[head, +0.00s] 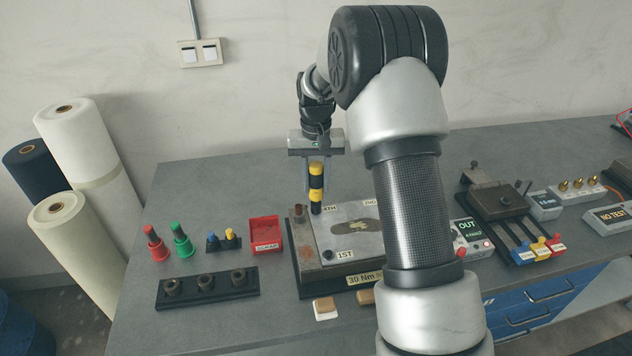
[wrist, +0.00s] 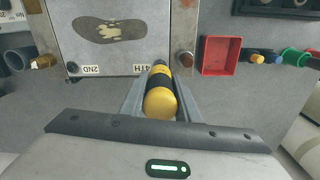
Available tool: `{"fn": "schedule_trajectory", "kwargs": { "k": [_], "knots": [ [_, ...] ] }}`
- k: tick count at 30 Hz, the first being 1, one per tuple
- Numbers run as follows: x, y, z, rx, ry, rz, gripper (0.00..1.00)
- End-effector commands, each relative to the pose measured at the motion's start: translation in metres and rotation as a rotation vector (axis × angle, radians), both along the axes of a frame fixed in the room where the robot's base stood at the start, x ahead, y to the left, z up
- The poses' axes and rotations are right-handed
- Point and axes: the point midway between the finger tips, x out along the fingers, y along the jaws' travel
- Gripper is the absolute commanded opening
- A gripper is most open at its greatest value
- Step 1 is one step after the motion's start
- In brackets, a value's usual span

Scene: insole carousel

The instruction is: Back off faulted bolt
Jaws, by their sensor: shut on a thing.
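My gripper (head: 316,168) is shut on a yellow and black banded tool (head: 316,188) and holds it upright over the back-left part of the plate fixture. In the wrist view the tool (wrist: 160,92) lies between the two fingers, pointing at the corner marked 4TH. The grey plate (head: 345,222) has a dark insole-shaped mark (head: 358,229) and labels 1ST, 2ND and 4TH. The tool's tip is at or just above the 4TH corner; contact is unclear. Any bolt under it is hidden. A box (head: 467,225) shows OUT, with smaller text that seems to include FAULT.
A red scrap tray (head: 266,222) stands left of the fixture, near a blue and yellow pair of pegs and green (head: 181,240) and red (head: 155,243) pieces. A black socket rack (head: 207,290) lies in front. My arm hides the fixture's right side.

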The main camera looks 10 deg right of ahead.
Motion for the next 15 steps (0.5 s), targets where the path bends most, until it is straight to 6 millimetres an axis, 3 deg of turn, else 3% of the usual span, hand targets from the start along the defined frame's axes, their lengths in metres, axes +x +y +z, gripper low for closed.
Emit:
{"fn": "schedule_trajectory", "kwargs": {
  "k": [15],
  "knots": [
    [-0.0011, 0.0000, 0.0071, 0.000, 0.004, 0.000, 0.02]
  ]
}}
